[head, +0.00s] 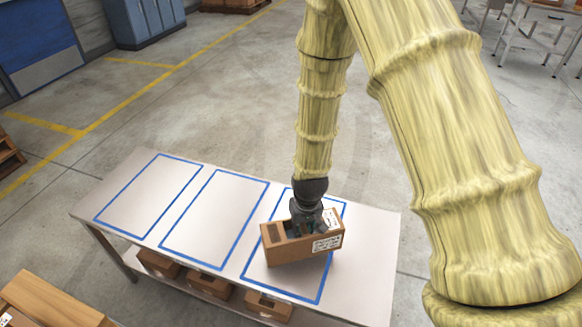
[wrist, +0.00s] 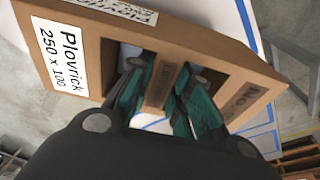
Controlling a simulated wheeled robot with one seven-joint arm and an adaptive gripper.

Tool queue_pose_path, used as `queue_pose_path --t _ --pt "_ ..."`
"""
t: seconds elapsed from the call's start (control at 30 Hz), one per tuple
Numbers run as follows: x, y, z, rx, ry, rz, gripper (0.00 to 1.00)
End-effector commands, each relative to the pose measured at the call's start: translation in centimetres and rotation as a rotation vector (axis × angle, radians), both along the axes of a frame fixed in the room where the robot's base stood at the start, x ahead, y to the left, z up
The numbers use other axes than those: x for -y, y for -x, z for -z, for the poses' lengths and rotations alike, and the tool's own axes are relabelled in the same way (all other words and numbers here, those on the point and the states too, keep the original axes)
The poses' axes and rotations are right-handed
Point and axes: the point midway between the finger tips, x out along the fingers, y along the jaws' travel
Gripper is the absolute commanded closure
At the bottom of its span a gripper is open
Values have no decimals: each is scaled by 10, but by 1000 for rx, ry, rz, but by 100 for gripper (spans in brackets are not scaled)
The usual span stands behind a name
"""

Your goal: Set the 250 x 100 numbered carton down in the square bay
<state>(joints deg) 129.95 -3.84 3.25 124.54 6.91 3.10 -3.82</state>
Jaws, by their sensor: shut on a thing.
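My gripper (head: 307,222) is shut on the brown carton (head: 288,252), with its teal-padded fingers on either side of the carton's middle divider (wrist: 162,86). In the wrist view the carton (wrist: 95,42) bears a white label reading "Plovrick 250 x 100" (wrist: 62,55). In the head view it is over the right-hand blue-outlined bay (head: 320,282) and covers part of it. It looks a little tilted; I cannot tell whether it touches the table. Two more blue-outlined bays, the middle one (head: 215,215) and the left one (head: 150,197), are empty. I cannot tell which bay is square.
The bays are on a long pale table (head: 372,240), clear apart from the carton. Several brown cartons (head: 208,284) sit on its lower shelf. Open concrete floor (head: 215,100) lies behind the table.

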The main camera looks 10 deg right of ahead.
Motion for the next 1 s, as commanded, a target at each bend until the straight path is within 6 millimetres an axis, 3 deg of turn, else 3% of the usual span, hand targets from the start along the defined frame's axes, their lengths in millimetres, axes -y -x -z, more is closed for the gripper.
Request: queue_pose_path --t 0.27,0.6,0.8,1.0 --pt "0 -29 -46 -8 -21 -364 100" --pt "14 -63 -100 2 -13 -850 100" --pt "18 -67 -108 5 -8 -940 100" --pt "18 -67 -101 4 -7 -946 100"
